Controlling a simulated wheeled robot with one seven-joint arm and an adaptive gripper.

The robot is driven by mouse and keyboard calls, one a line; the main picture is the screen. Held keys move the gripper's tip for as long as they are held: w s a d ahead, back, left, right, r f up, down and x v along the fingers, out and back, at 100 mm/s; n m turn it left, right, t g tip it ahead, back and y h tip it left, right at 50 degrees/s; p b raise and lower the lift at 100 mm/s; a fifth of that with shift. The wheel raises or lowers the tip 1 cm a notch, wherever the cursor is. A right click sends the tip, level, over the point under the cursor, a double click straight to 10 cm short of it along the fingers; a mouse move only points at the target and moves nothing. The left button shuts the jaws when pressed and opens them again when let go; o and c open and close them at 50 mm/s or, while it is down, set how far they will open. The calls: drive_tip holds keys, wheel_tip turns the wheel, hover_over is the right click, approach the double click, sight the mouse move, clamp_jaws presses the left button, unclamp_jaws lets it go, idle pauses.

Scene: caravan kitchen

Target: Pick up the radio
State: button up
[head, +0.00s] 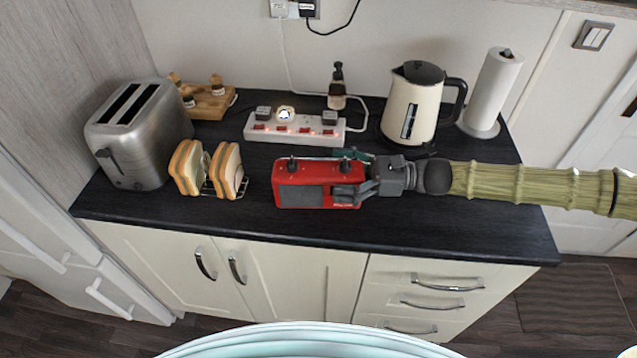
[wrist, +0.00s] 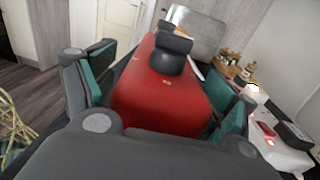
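The red radio (head: 302,184) is on the dark worktop near its front edge, with a grey front panel and black knobs on top. My gripper (head: 353,174) reaches in from the right, with its fingers on either side of the radio's right end. In the wrist view the radio's red top (wrist: 165,88) lies between the two teal finger pads of my gripper (wrist: 165,95). A narrow gap shows by the left pad; the right pad is close to the radio, and contact there is unclear. The gripper looks open around the radio.
A toast rack (head: 211,186) with bread stands left of the radio, beside a steel toaster (head: 140,130). A lit power strip (head: 293,127) lies behind. A cream kettle (head: 408,108) and paper towel roll (head: 490,92) stand behind my arm. The front worktop strip is clear.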

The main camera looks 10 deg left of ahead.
drive_tip(key=c, duration=1.3)
drive_tip(key=shift+r, duration=0.15)
